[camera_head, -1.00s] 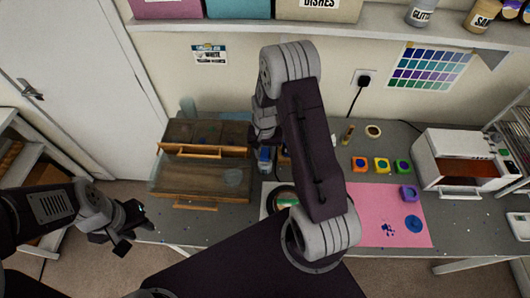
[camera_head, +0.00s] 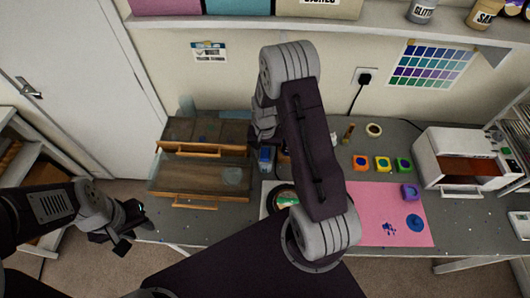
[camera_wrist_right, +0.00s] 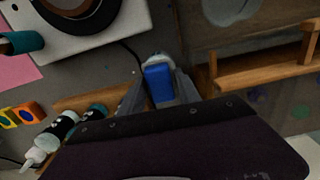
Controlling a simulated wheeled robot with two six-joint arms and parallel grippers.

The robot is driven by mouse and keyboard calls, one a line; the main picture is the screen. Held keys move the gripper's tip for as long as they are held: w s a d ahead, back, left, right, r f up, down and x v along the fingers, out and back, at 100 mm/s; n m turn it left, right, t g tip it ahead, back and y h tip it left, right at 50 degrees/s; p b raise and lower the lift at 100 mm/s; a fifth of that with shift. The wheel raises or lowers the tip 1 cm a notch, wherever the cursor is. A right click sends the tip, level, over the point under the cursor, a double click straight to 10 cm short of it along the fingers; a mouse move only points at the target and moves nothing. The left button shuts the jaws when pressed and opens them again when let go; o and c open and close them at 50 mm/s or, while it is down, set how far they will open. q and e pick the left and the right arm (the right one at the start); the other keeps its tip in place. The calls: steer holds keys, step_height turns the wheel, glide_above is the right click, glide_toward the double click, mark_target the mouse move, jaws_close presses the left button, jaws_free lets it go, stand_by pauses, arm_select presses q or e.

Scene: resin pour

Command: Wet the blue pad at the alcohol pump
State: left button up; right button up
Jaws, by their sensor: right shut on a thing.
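The blue pad (camera_wrist_right: 159,84) shows in the right wrist view between the fingers of my right gripper (camera_wrist_right: 160,92), which is shut on it. A pale rounded thing (camera_wrist_right: 157,59) shows just beyond the pad; I cannot tell whether it is the alcohol pump or whether the pad touches it. In the head view my right gripper (camera_head: 265,138) points down beside the wooden drawers, with blue (camera_head: 265,158) below it. Much of that spot is hidden by my right arm. My left gripper (camera_head: 135,228) is open and empty at the bench's left front.
A wooden drawer unit (camera_head: 190,180) stands left of my right gripper. A white device with a dark disc (camera_wrist_right: 80,35) is close by. Small bottles (camera_wrist_right: 60,127) lie near in the wrist view. A pink mat (camera_head: 375,205), colored pots (camera_head: 382,164) and a white oven-like box (camera_head: 450,150) are right.

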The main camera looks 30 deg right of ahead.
mark_target(265, 153)
steer(key=shift+f, duration=0.4)
stand_by(1.1)
step_height(265, 153, up, 7)
steer(key=p, duration=0.5)
steer(key=shift+r+p, duration=0.1)
steer(key=shift+p, duration=0.2)
stand_by(0.5)
